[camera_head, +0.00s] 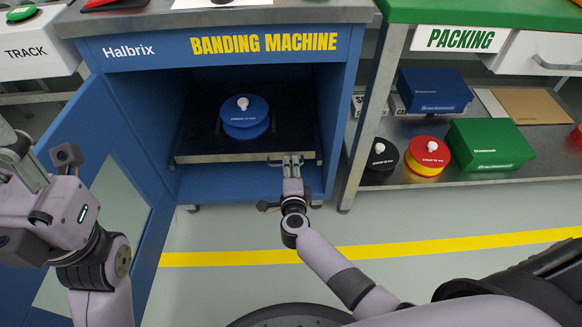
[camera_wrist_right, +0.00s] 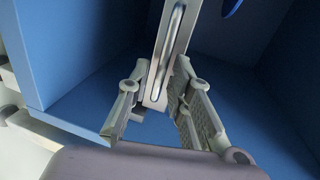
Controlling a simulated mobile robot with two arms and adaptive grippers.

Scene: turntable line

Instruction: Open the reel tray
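The reel tray (camera_head: 215,158) is a dark shelf with a pale metal front edge inside the blue banding machine. A blue reel (camera_head: 245,122) with a white knob sits on it. The tray's front bar handle (camera_wrist_right: 172,50) shows close up in the right wrist view. My right gripper (camera_head: 292,160) is at the right part of the tray's front edge. In the wrist view its fingers (camera_wrist_right: 163,80) are apart, one on each side of the handle and metal front, and do not look closed on it. My left gripper (camera_head: 22,165) is at the left edge, its fingertips partly cut off.
The machine's blue door (camera_head: 85,125) stands open on the left, beside my left arm. A packing shelf (camera_head: 480,178) on the right holds boxes and reels. The floor before the cabinet is clear, with a yellow line (camera_head: 400,246).

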